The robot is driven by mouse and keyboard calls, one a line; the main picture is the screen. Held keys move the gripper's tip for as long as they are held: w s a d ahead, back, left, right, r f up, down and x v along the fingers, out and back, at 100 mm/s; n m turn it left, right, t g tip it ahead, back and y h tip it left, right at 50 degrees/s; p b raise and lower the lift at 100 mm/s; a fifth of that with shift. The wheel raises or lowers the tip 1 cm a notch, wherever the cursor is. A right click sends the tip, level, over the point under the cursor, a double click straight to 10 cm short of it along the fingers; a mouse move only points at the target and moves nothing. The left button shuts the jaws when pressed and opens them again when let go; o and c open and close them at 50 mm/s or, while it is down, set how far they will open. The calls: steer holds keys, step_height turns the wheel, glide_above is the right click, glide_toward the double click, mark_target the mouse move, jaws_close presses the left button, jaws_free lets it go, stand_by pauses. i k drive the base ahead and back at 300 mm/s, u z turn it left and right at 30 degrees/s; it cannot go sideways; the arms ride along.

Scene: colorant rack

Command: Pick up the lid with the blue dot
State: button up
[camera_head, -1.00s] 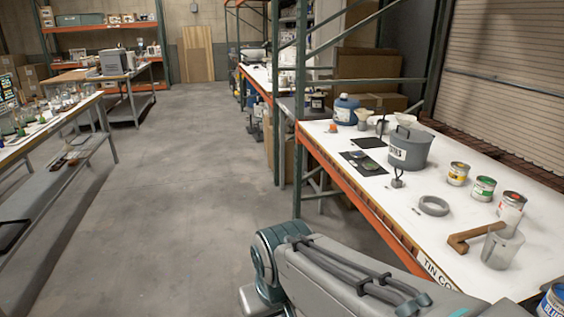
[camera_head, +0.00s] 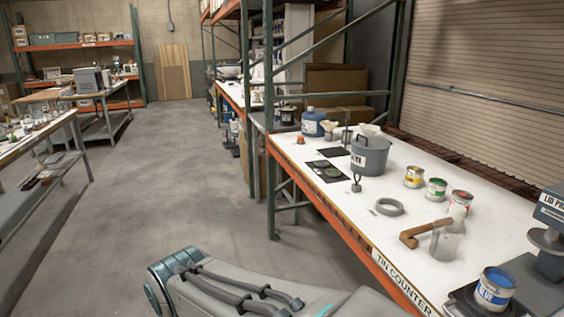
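I cannot make out a lid with a blue dot in this view. A dark mat (camera_head: 318,165) on the white counter carries dark, flat shapes too small to tell apart. An open-topped tin with a blue label (camera_head: 495,288) stands at the lower right, on the base of a grey lid press (camera_head: 551,235). Tins with yellow (camera_head: 414,177), green (camera_head: 436,189) and red (camera_head: 461,198) bands stand farther back. My arm shows at the bottom, but my gripper is out of view.
The white counter (camera_head: 345,205) has an orange front edge. The floor to the left is clear.

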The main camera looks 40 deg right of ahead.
mark_target(321, 163)
steer(key=z, duration=0.3)
steer(key=i, duration=1.55)
steer(key=z, duration=0.75)
steer(key=i, duration=1.4)
steer(key=z, duration=1.85)
steer(key=i, duration=0.85)
steer(key=z, duration=0.9)
